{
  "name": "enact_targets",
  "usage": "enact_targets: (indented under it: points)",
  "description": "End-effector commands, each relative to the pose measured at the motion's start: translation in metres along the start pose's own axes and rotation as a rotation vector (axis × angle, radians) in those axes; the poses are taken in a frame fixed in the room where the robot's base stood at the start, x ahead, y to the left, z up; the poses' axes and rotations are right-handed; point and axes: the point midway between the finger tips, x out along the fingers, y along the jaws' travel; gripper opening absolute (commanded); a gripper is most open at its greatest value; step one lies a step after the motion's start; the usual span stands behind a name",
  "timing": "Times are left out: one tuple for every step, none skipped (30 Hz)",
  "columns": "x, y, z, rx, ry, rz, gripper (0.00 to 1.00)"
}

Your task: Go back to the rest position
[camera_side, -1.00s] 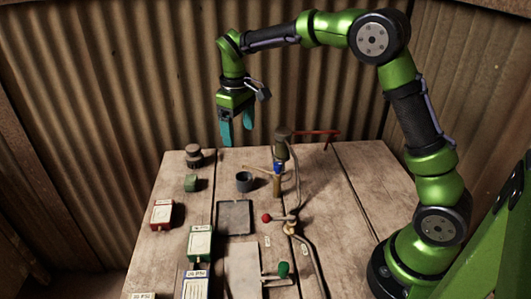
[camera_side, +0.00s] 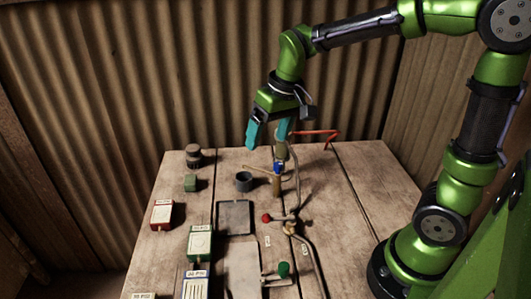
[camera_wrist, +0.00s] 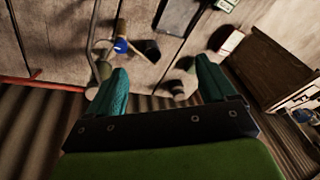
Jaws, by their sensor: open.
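My gripper (camera_side: 268,132) has teal fingers and is held in the air above the back part of the wooden table. It is open, with nothing between its fingers. In the wrist view the two fingers (camera_wrist: 161,85) stand apart in front of the table. The upright press (camera_side: 277,178), with a blue band, stands just below and beyond the gripper in the side view. Its top is partly hidden by a finger.
A dark cup (camera_side: 244,181) and a dark plate (camera_side: 235,217) lie left of the press. A red-knobbed lever (camera_side: 267,217), a green knob (camera_side: 283,269), a red box (camera_side: 162,214), a green box (camera_side: 200,242) and a green block (camera_side: 190,182) are on the table (camera_side: 350,200). A corrugated wall (camera_side: 130,80) is behind.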

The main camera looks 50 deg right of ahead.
Motion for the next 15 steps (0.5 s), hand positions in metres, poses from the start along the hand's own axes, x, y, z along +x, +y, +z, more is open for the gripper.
enact_targets:
  points:
    - [-0.012, 0.001, 0.018, 0.03, 0.042, -0.021, 0.84]
    - [-0.017, 0.001, 0.026, 0.049, 0.064, -0.034, 0.84]
    - [-0.022, 0.002, 0.039, 0.072, 0.093, -0.05, 0.84]
    - [-0.026, 0.002, 0.048, 0.088, 0.115, -0.064, 0.84]
    - [-0.03, 0.003, 0.057, 0.104, 0.136, -0.075, 0.84]
    - [-0.034, 0.004, 0.068, 0.122, 0.164, -0.092, 0.84]
    - [-0.036, 0.005, 0.076, 0.135, 0.184, -0.104, 0.84]
    - [-0.038, 0.005, 0.083, 0.145, 0.204, -0.115, 0.84]
    - [-0.041, 0.006, 0.093, 0.155, 0.227, -0.128, 0.84]
    - [-0.043, 0.007, 0.099, 0.161, 0.243, -0.137, 0.84]
    - [-0.044, 0.007, 0.103, 0.164, 0.26, -0.146, 0.84]
    - [-0.047, 0.008, 0.109, 0.165, 0.278, -0.154, 0.84]
    - [-0.048, 0.008, 0.113, 0.165, 0.289, -0.16, 0.84]
    - [-0.05, 0.009, 0.116, 0.164, 0.3, -0.165, 0.84]
    - [-0.053, 0.009, 0.118, 0.163, 0.313, -0.169, 0.84]
